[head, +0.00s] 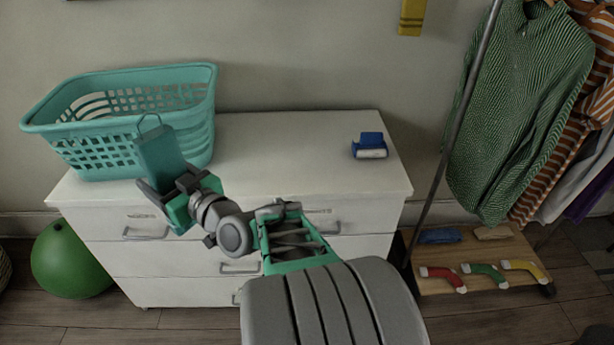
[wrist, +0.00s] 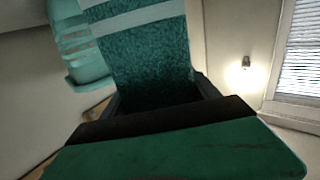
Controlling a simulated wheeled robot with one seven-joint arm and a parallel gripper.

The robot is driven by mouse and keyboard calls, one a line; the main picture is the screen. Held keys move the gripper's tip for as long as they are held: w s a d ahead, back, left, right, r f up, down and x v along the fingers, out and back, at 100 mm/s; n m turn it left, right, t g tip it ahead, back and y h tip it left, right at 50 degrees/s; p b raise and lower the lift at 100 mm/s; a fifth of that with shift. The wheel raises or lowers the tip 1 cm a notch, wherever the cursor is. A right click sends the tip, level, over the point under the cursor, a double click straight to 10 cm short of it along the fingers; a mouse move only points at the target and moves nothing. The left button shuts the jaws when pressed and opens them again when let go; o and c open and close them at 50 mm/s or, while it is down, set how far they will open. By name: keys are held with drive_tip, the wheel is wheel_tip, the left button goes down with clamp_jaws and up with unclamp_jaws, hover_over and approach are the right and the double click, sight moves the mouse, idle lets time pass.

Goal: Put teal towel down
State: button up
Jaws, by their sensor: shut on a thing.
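My gripper (head: 172,191) is shut on the teal towel (head: 160,150), in front of the dresser and the basket. The towel stands up from the jaws, with a thin loop at its top in the head view. In the wrist view the towel (wrist: 145,55) fills the upper middle and shows lighter bands across it. The gripper (wrist: 155,108) is dark at the towel's lower end. In the head view the towel covers part of the teal laundry basket (head: 75,125). Whether it touches the basket is unclear.
The basket stands at the left of the white dresser top (head: 290,150). A blue and white object (head: 369,146) lies at the right of the top; the middle is clear. A clothes rack with a green shirt (head: 520,110) stands right. A green ball (head: 70,262) is on the floor left.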

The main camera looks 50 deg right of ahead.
drive_tip(key=s+d+r+m+g+h, duration=0.25)
drive_tip(key=s+d+h, duration=0.2)
drive_tip(key=d, duration=0.45)
drive_tip(key=s+d+r+m+g+h, duration=0.25)
drive_tip(key=d+m+h, duration=0.2)
drive_tip(key=d, duration=0.45)
drive_tip(key=s+d+r+m+g+h, duration=0.1)
drive_tip(key=s+d+m+h, duration=0.3)
drive_tip(key=d, duration=0.5)
drive_tip(key=w+d+f+h, duration=0.1)
drive_tip(key=w+d+f, duration=0.1)
drive_tip(key=d+f, duration=1)
drive_tip(key=shift+d+f+n+b, duration=0.35)
drive_tip(key=shift+d+n+b, duration=0.05)
drive_tip(key=shift+d, duration=0.4)
drive_tip(key=shift+w+f, duration=0.1)
drive_tip(key=o, duration=1.7)
